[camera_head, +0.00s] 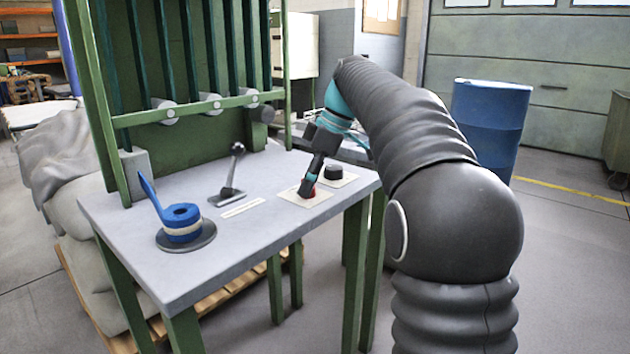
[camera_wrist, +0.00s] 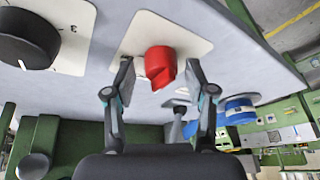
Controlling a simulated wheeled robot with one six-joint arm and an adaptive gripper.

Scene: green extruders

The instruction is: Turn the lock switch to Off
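The red lock switch knob (camera_wrist: 160,66) sits on a cream plate (camera_wrist: 134,42) in the wrist view. My gripper (camera_wrist: 160,82) is open, with one finger on each side of the red knob. A gap shows between the left finger and the knob; the right finger is close to it, and I cannot tell whether it touches. In the head view my gripper (camera_head: 308,190) points down at the plate (camera_head: 321,197), and the red knob (camera_head: 311,191) is mostly hidden behind the fingers. The plate's markings are not readable.
A black knob (camera_head: 333,172) on its own plate is beside the red one. A black lever (camera_head: 232,172) and a blue-handled round part (camera_head: 182,219) stand further left on the grey table (camera_head: 262,247). The green frame (camera_head: 150,118) rises behind. A blue barrel (camera_head: 490,122) stands behind my arm.

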